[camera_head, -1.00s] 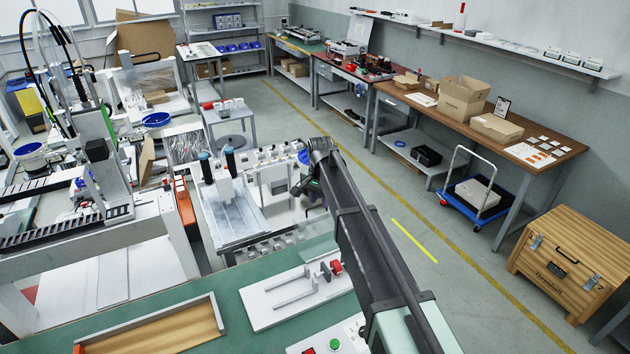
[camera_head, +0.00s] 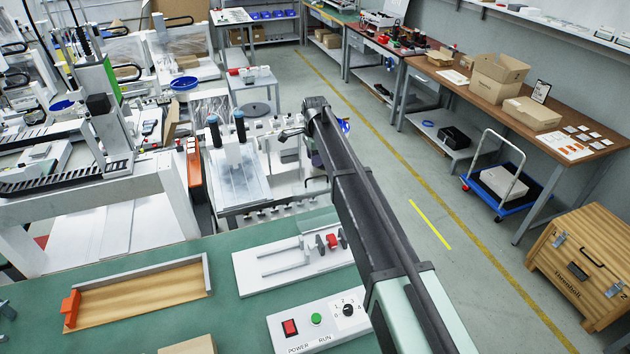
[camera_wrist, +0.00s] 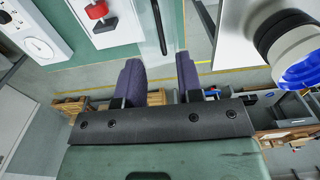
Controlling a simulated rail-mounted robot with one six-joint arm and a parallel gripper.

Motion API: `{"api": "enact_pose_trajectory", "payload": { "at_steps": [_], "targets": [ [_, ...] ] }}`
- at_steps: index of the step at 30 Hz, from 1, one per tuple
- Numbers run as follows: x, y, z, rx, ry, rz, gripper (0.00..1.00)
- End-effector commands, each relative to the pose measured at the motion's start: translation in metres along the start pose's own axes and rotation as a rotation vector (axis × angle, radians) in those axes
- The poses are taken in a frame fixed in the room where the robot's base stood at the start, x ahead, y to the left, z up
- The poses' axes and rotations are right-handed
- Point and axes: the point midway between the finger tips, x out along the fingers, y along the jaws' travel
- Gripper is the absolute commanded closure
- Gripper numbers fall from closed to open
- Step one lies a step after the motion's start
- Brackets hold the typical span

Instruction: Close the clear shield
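A clear, see-through panel (camera_wrist: 173,28) that looks like the shield shows at the top middle of the wrist view, with a thin dark strip along it. It stands by the green table's edge, beyond my fingertips and apart from them. My gripper (camera_wrist: 160,72) has its two purple fingers spread with an empty gap between them. In the head view a faint see-through area shows by the table's back edge, left of my arm, but its outline is hard to make out. My arm hides part of that area, and I cannot make out the fingers there.
A white fixture plate (camera_head: 285,262) with a red knob lies on the green table (camera_head: 225,255). A control box (camera_head: 318,322) with red and green buttons is in front of it. A wooden tray (camera_head: 140,293) lies left. A white machine with blue-topped cylinders (camera_head: 239,127) stands behind.

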Motion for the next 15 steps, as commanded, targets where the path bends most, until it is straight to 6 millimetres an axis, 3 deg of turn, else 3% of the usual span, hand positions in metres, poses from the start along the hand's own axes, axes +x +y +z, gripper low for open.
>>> {"api": "enact_pose_trajectory", "payload": {
  "at_steps": [1, 6, 9, 15],
  "targets": [
    [0.026, 0.000, 0.000, 0.000, 0.000, 0.000, 0.66],
    [0.062, 0.000, 0.000, -0.001, 0.000, 0.000, 0.66],
    [0.071, 0.000, 0.000, -0.001, 0.000, 0.000, 0.66],
    [0.068, 0.000, 0.000, -0.001, 0.000, 0.000, 0.66]
  ]
}}
